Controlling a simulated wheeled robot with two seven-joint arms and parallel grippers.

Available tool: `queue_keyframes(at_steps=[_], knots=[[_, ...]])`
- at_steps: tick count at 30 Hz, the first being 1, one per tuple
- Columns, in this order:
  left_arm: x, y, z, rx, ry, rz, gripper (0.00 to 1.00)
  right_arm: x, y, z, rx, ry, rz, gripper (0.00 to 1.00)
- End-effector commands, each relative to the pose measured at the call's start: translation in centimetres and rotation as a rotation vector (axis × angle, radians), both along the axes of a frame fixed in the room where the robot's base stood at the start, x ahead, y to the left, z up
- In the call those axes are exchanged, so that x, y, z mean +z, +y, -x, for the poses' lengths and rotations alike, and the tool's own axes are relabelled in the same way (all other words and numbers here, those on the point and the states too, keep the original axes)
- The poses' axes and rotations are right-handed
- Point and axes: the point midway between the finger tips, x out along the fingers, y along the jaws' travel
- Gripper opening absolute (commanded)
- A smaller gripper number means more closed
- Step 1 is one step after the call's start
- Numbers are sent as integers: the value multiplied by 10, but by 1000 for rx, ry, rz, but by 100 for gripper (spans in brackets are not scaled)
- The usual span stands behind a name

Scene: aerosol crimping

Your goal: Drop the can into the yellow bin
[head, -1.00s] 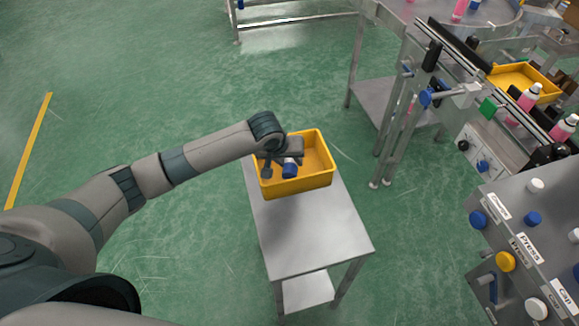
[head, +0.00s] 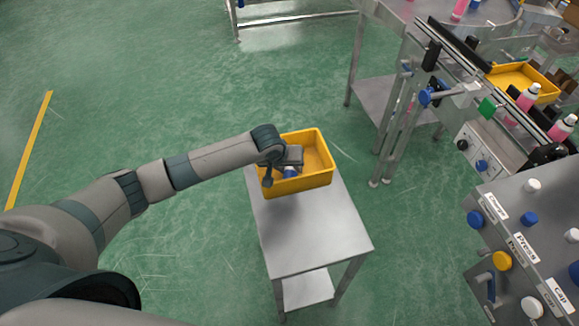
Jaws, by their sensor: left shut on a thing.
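The yellow bin (head: 318,183) stands at the far end of a small metal table. My left gripper (head: 280,172) is over the left part of the bin, pointing down, and is shut on the can (head: 290,172). I cannot tell whether the can touches the bin floor. The right gripper is not in view.
The small metal table (head: 308,235) is bare in front of the bin. To the right stand a conveyor with pink bottles (head: 529,97), a second yellow bin (head: 527,76) and a control panel with knobs (head: 502,260). Green floor lies open on the left.

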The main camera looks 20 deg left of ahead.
Motion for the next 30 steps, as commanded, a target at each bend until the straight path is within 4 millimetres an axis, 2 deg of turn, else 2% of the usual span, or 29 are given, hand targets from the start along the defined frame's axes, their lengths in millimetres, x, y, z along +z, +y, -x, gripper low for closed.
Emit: queue_keyframes(at_steps=[1, 2, 17, 23, 30], knots=[[-2, 0, 0, 0, 1, 0, 12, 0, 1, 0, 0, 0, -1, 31], [-1, 0, 0, 0, 0, 0, 41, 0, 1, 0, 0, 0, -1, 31], [4, 0, 2, 1, 0, 1, 42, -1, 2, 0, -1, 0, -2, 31], [22, 3, 9, 1, 0, 1, 42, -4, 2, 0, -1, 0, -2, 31], [57, 7, 26, -1, -2, 0, 42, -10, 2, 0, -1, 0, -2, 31]])
